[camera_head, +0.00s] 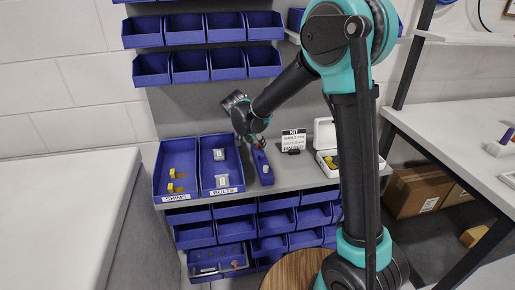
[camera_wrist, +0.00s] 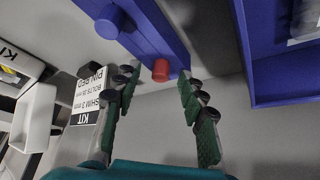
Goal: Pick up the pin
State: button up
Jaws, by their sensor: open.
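A short red pin (camera_wrist: 160,71) shows in the wrist view at the near end of a long blue block (camera_wrist: 150,32). I cannot tell whether it stands in the block or beside it. My gripper (camera_wrist: 157,78) is open, with its green-padded fingers to the left and right of the pin in that picture and nothing between them touching it. In the head view my gripper (camera_head: 258,143) is over the back end of the blue block (camera_head: 264,169) on the grey worktop. The pin is hard to make out there.
Blue trays labelled SHIMS (camera_head: 164,187) and BOLTS (camera_head: 211,188) stand left of the block. A KIT card (camera_head: 293,140) and an open white box (camera_head: 325,166) are to its right. Blue bins hang above. A lower drawer (camera_head: 205,271) holds small parts.

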grip_shut()
dwell(0.4)
jog(key=shift+r, duration=0.4)
jog(key=r, duration=0.1)
jog(key=d+r, duration=0.1)
jog(key=shift+r, duration=0.35)
jog(key=s+d+r, duration=0.1)
jog(key=d, duration=0.7)
jog(key=s+d+r, duration=0.1)
jog(key=d, duration=0.7)
jog(key=shift+s+d+r, duration=0.4)
